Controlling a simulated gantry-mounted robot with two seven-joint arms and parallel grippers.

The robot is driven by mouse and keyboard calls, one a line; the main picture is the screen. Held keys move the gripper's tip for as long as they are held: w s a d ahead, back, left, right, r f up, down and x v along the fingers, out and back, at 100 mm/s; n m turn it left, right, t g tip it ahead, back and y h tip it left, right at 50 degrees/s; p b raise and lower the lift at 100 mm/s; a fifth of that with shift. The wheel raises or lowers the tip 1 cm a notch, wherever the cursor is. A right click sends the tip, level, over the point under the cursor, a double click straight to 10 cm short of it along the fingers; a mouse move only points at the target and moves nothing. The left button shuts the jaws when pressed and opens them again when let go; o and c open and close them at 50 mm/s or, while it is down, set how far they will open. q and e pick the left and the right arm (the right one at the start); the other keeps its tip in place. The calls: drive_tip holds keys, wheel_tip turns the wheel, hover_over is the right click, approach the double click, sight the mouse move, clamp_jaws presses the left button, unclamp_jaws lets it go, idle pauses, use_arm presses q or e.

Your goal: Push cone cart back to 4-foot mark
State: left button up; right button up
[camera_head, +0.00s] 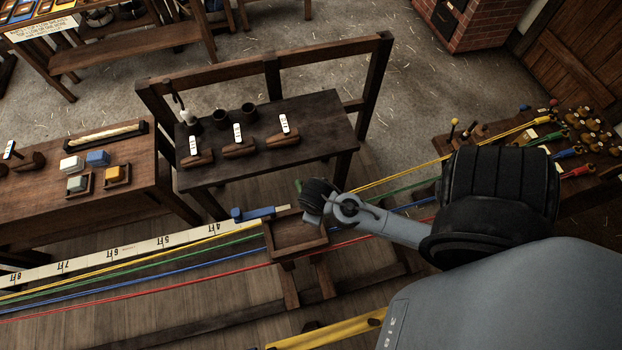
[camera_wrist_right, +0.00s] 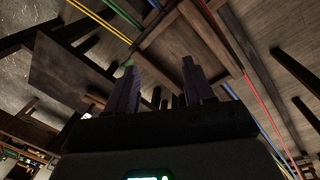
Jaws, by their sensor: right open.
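The cart (camera_head: 285,250) looks like a shallow dark wooden tray on legs, standing just right of the 4 FT label (camera_head: 207,229) on the pale measuring board. A blue pointer (camera_head: 252,213) lies along the board at the cart's far left corner. My right gripper (camera_head: 312,203) is at the cart's far right corner; I cannot tell whether it touches. The right wrist view shows its two fingers (camera_wrist_right: 160,88) apart with nothing clearly between them, and the cart's tray (camera_wrist_right: 188,45) beyond. I cannot make out a cone. My left gripper is not in view.
Yellow, green, blue and red strands (camera_head: 150,291) run past the cart. A dark table (camera_head: 262,167) with several labelled blocks stands behind it. A side table (camera_head: 105,200) is at left, and a rack with coloured handles (camera_head: 578,150) is at right.

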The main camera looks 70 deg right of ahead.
drive_tip(key=d+f+m+g+y+b, duration=0.2)
drive_tip(key=d+f+m+g+b, duration=0.4)
drive_tip(key=d+f, duration=1.35)
drive_tip(key=w+f+m+t+y+b, duration=0.3)
drive_tip(key=w+m+t+y+b, duration=0.15)
drive_tip(key=w+b, duration=0.65)
drive_tip(key=a+f+b, duration=0.1)
drive_tip(key=f, duration=0.1)
drive_tip(key=w+a+f+b, duration=0.1)
drive_tip(key=f, duration=0.2)
drive_tip(key=a+f+b, duration=0.1)
drive_tip(key=f+b, duration=0.1)
drive_tip(key=shift+w+a+f, duration=0.2)
drive_tip(key=shift+a+f, duration=0.05)
drive_tip(key=shift+f, duration=0.15)
drive_tip(key=shift+s+a+f+b, duration=0.1)
drive_tip(key=shift+a+f+b, duration=0.2)
drive_tip(key=shift+f+b, duration=0.15)
drive_tip(key=shift+c, duration=0.5)
